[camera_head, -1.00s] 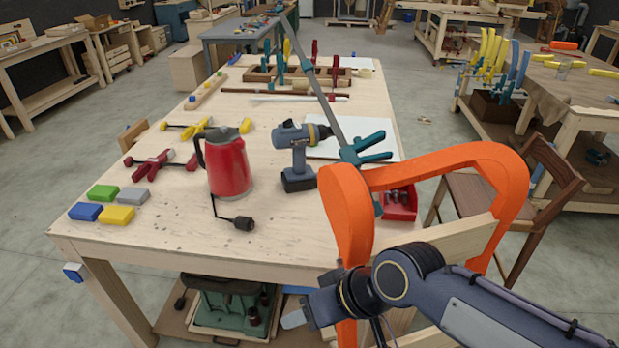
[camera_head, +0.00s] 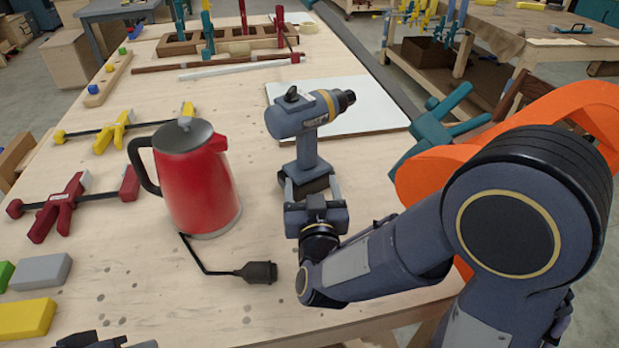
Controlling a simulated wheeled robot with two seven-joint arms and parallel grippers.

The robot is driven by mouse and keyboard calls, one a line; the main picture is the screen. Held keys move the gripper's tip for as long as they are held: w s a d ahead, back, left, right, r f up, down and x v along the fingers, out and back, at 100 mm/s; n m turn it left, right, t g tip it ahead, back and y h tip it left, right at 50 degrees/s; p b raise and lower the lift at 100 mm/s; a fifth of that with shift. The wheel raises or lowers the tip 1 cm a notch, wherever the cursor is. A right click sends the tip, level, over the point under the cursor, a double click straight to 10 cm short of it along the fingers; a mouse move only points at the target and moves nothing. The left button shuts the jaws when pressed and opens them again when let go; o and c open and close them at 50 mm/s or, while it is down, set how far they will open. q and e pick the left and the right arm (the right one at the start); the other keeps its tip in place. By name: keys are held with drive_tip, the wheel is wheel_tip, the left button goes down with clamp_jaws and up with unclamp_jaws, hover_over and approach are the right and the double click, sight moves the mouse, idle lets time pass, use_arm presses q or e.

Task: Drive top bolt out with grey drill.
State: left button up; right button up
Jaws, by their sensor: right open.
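The grey drill (camera_head: 301,128) stands upright on the workbench, its chuck pointing right and its dark battery base at the bottom. My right gripper (camera_head: 309,186) is open at the drill's base, with one finger at each side of the battery; I cannot tell whether they touch it. The orange chair form (camera_head: 566,104) is at the right, largely hidden behind my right arm. I cannot make out the top bolt. A dark part at the lower left edge looks like my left gripper (camera_head: 105,341); its fingers are not clear.
A red kettle (camera_head: 193,178) stands just left of the drill, with a black corded plug (camera_head: 259,272) in front. A white board (camera_head: 366,108) lies behind the drill. A teal clamp (camera_head: 445,118) is near the form. Red and yellow clamps and coloured blocks lie at the left.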

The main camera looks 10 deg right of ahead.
sight(307, 138)
drive_tip(key=w, duration=0.3)
drive_tip(key=w+d+b, duration=0.1)
drive_tip(key=w, duration=0.7)
drive_tip(key=shift+w+d+r, duration=0.1)
drive_tip(key=shift+w+d, duration=0.15)
drive_tip(key=shift+d, duration=0.05)
drive_tip(key=shift+c, duration=0.3)
drive_tip(key=c, duration=1.4)
drive_tip(key=shift+r, duration=0.2)
clamp_jaws()
drive_tip(key=shift+r+p, duration=1.4)
drive_tip(key=shift+r, duration=0.6)
